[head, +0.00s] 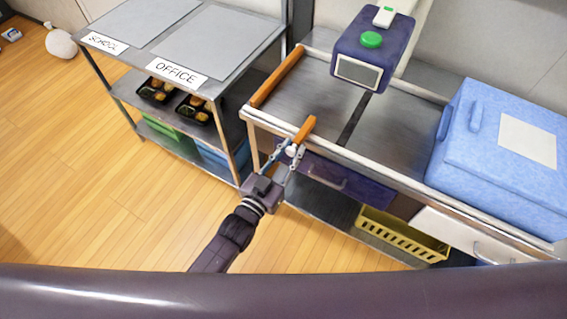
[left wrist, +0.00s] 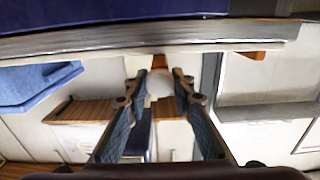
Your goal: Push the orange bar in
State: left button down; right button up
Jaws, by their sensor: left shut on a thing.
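A short orange bar (head: 304,129) lies across the front rail of the metal worktop, sticking out toward me. My left gripper (head: 291,151) is at its near end, shut on it, with a pale round knob between the fingertips. In the left wrist view the fingers (left wrist: 160,86) stand on both sides of this knob, and the bar's orange end (left wrist: 160,62) shows just beyond it. The exact contact is too small to tell. A longer orange bar (head: 277,77) lies along the worktop's left edge. My right gripper is not in view.
A purple device with a green button (head: 371,40) hangs over the worktop (head: 318,88). A blue box (head: 497,140) stands at the right. A shelf unit (head: 213,88) with OFFICE and SCHOOL labels and bento trays stands left. A yellow basket (head: 400,235) sits below the worktop.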

aim_at(298, 138)
pick_arm(q)
jog(key=b+x, duration=0.1)
jog(key=x, duration=0.2)
jog(key=shift+w+d, duration=0.2)
jog(key=shift+w, duration=0.15)
jog(key=shift+r, duration=0.1)
jog(key=c, duration=2)
grip_release()
jog(key=o, duration=0.3)
jog(key=shift+w, duration=0.1)
jog(key=shift+o, duration=0.2)
jog(key=v, duration=1.2)
